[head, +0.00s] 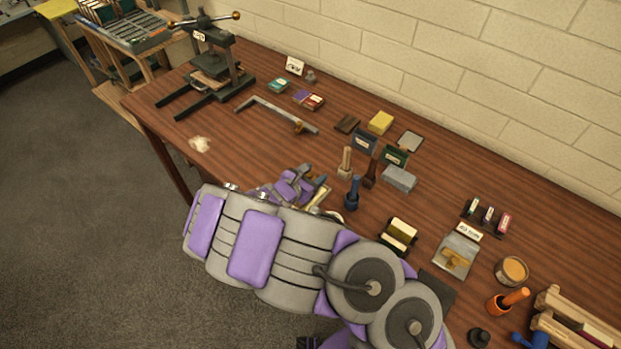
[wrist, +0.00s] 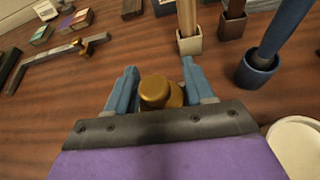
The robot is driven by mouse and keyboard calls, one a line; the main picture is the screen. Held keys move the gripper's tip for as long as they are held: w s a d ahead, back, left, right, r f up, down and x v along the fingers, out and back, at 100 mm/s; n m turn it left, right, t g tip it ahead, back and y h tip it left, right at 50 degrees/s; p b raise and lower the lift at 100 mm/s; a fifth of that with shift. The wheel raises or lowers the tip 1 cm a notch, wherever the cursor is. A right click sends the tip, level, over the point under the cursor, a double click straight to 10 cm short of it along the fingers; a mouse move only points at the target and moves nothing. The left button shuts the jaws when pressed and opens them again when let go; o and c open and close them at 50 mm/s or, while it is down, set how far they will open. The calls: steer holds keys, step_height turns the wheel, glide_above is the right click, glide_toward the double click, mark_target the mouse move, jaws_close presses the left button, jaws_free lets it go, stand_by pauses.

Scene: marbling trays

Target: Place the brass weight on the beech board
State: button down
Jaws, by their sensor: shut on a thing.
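The brass weight (wrist: 155,91) is a rounded, gold-coloured piece with a knob, seen close up in the wrist view. My gripper (wrist: 158,85) has its two blue fingers on either side of it and is shut on it. In the head view my gripper (head: 298,184) is over the front part of the table, and the weight cannot be made out there. I cannot pick out the beech board for sure in either view; my arm covers part of the table's front edge.
Pots with upright handles, one pale (wrist: 190,42) and one blue (wrist: 256,68), stand close beyond and right of my gripper. A white round dish (wrist: 297,140) is at right. A metal bar (head: 275,112) lies farther back. A black press (head: 208,70) stands at the table's left end.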

mark_target(311, 177)
steer(key=shift+w+a+f, duration=0.1)
steer(key=shift+w+a, duration=0.15)
steer(key=shift+w, duration=0.25)
steer(key=shift+w+a+f, duration=0.1)
steer(key=shift+w+a, duration=0.1)
steer(key=shift+w, duration=0.3)
step_height(311, 177, down, 3)
steer(key=shift+f+b, duration=0.2)
steer(key=shift+b, duration=0.45)
steer(key=shift+r, duration=0.1)
steer(key=shift+d, duration=0.1)
steer(key=shift+c, duration=2.1)
jaws_free()
steer(key=shift+s, duration=0.1)
steer(key=p+v, duration=0.2)
steer(key=v, duration=1)
steer(key=shift+p, duration=0.3)
